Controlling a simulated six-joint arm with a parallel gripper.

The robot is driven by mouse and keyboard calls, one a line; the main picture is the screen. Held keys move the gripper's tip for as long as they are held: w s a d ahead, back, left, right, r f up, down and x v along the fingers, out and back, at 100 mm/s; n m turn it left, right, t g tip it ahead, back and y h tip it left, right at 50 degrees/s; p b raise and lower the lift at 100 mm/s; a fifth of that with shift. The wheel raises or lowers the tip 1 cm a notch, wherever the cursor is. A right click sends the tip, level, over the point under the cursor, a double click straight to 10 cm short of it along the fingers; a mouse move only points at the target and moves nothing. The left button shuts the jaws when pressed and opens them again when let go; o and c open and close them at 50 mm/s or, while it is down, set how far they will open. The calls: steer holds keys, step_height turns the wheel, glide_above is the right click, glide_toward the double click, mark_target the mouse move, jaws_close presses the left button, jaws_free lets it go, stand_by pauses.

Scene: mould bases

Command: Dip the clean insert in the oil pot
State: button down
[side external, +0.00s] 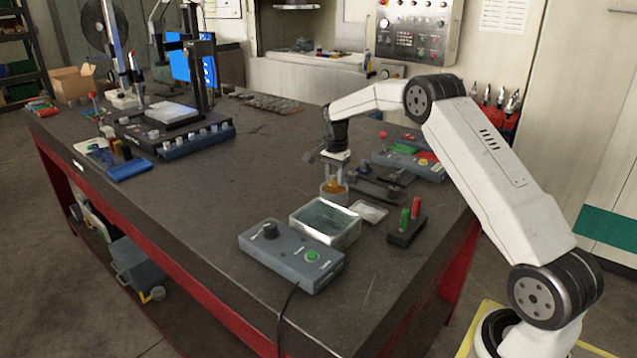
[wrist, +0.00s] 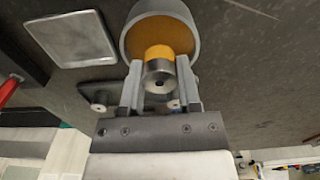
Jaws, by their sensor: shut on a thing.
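My gripper (wrist: 160,85) is shut on the insert (wrist: 158,73), a small cylinder with a silver metal end facing the wrist camera. Its far part looks orange in the wrist view. The oil pot (wrist: 128,42) is a round grey-walled cup with amber oil inside, just beyond the fingertips. The insert's far end overlaps the pot's opening and appears to be in the oil. In the side view, my gripper (side external: 336,168) is directly above the pot (side external: 334,198), with amber showing at its top. The exact depth of the insert is hidden.
A clear-walled basin (side external: 325,222) stands just in front of the pot, beside a small metal plate (side external: 370,212). A rack with green and red pegs (side external: 407,225) is to the right. A grey control box (side external: 290,256) is nearer the front.

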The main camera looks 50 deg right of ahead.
steer(key=shift+r, duration=1.4)
steer(key=shift+s, duration=0.15)
stand_by(0.9)
